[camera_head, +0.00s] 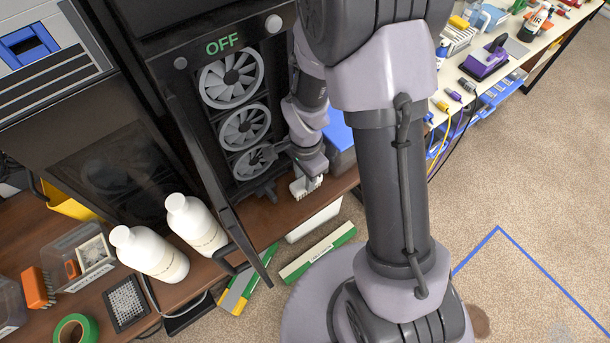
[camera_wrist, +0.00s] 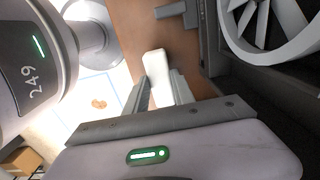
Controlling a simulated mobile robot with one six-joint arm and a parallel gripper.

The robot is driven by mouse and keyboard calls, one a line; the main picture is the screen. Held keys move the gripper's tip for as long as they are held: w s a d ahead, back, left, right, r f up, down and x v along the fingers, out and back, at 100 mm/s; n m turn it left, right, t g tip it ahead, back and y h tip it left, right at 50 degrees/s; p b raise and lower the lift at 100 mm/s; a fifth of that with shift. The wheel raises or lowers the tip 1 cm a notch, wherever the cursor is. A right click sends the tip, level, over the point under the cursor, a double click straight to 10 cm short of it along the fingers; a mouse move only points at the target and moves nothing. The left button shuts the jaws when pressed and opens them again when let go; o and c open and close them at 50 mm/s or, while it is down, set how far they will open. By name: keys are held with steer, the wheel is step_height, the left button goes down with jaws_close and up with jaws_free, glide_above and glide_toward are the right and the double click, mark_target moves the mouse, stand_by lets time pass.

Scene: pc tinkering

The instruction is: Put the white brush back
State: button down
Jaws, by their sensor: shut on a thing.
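My gripper (camera_head: 308,172) is low in front of the open PC case, above the wooden tabletop near its edge. It is shut on the white brush (camera_head: 299,189), whose pale, comb-like lower end shows beneath the fingers. In the wrist view, the white brush (camera_wrist: 156,66) is a rounded white bar between the two fingers of my gripper (camera_wrist: 160,90). I cannot tell whether the brush touches the tabletop.
The PC case holds several grey fans (camera_head: 231,78), with its door (camera_head: 205,165) swung open. Two white bottles (camera_head: 197,224) stand left of the door. A white bin (camera_head: 314,221) is below the table edge. A blue box (camera_head: 339,137) is right of my gripper.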

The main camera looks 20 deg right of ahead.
steer(key=shift+f+b, duration=0.5)
steer(key=c, duration=1.4)
jaws_free()
steer(key=shift+o, duration=0.5)
steer(key=o, duration=0.5)
steer(key=shift+r, duration=0.1)
step_height(320, 180, up, 8)
steer(key=p, duration=0.6)
steer(key=shift+r, duration=0.1)
